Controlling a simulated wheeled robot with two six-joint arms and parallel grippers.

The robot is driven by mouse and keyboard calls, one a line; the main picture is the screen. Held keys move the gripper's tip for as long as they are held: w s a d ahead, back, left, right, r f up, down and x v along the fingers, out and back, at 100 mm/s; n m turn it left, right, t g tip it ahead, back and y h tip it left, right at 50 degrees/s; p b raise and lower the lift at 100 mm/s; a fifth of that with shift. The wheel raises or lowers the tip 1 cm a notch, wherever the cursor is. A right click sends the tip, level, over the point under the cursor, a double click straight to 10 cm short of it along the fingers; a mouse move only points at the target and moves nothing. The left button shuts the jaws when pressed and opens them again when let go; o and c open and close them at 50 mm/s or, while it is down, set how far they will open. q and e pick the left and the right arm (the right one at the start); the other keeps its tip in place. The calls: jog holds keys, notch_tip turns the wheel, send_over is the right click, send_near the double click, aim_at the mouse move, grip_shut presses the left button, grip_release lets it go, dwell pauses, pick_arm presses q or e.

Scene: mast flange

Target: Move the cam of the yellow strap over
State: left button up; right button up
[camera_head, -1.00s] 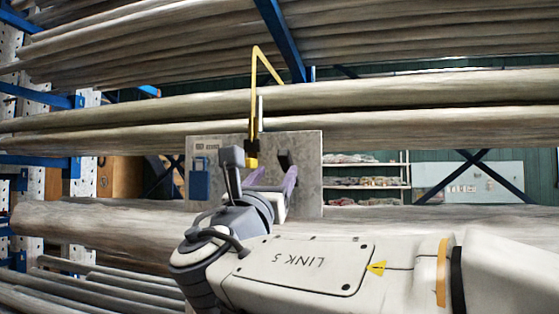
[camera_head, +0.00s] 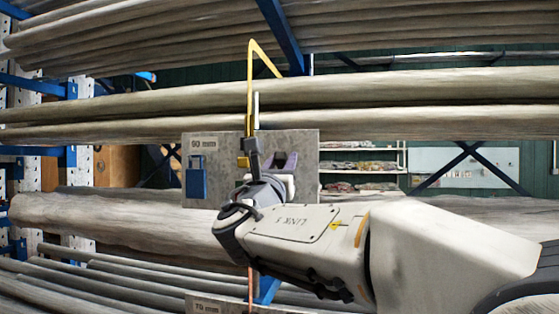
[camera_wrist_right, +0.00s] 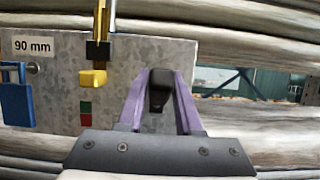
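The yellow strap (camera_head: 250,85) rises from a grey plate marked 90 mm (camera_head: 222,168) and bends over at its top. At its lower end, in the right wrist view, are a black buckle (camera_wrist_right: 97,50) and a yellow tab (camera_wrist_right: 93,79). A red and green mark sits below the tab. My right gripper (camera_head: 284,160) is in front of the plate, right of the tab. Its purple fingers are apart, and a dark stub (camera_wrist_right: 160,92) shows between them. I cannot tell whether they touch it. My left gripper is not in view.
A blue padlock-shaped piece (camera_head: 196,180) is on the plate's left. Long pale poles (camera_head: 400,93) lie in bundles above and below the plate, on blue racking. Another plate, marked 70 mm (camera_head: 212,305), shows at the bottom edge. Shelves (camera_head: 350,160) stand behind.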

grip_shut()
dwell(1.2)
